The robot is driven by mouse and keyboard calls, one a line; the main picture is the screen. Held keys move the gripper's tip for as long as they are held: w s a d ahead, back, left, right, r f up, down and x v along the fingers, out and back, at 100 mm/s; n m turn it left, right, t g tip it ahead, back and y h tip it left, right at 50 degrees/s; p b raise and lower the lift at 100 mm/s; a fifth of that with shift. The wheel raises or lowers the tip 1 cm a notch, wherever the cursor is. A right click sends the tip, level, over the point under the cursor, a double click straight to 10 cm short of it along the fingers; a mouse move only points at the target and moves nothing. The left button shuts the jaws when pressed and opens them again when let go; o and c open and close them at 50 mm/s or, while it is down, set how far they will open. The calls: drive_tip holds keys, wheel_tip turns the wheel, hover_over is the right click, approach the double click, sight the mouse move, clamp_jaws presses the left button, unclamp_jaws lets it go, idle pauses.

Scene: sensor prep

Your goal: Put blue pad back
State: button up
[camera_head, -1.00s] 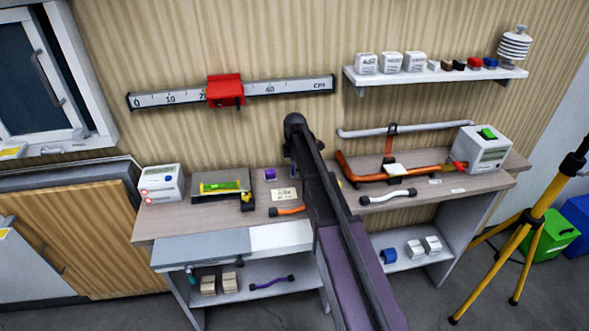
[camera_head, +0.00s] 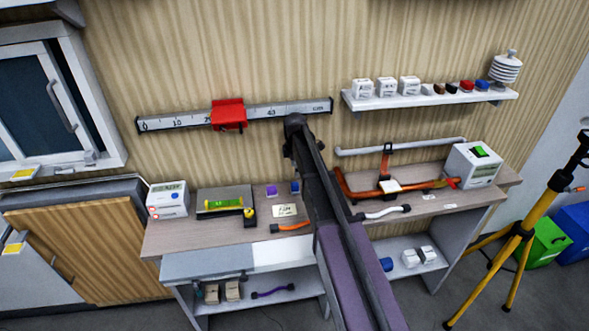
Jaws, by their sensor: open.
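A small blue block (camera_head: 483,86) sits at the right of the row on the wall shelf, beside a red one (camera_head: 467,87). Another small blue piece (camera_head: 294,187) shows on the workbench, close to the left side of my arm. A rounded blue object (camera_head: 386,264) lies on the shelf under the bench. I cannot tell from this view which of these is the blue pad. My dark arm rises through the middle of the view and covers part of the bench. My gripper's fingers do not show.
The workbench (camera_head: 205,240) holds a spirit level (camera_head: 222,204), a purple cube (camera_head: 271,191), an orange-handled tool and a white box with a green switch (camera_head: 474,165). The wall shelf (camera_head: 430,100) also bears several white blocks. A yellow tripod (camera_head: 520,228) stands at right.

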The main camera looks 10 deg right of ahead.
drive_tip(key=shift+r+p, duration=1.05)
drive_tip(key=shift+r, duration=0.35)
drive_tip(key=shift+s, duration=0.15)
drive_tip(key=s+m, duration=1.8)
drive_tip(key=s, duration=1.1)
drive_tip(key=shift+w, duration=0.1)
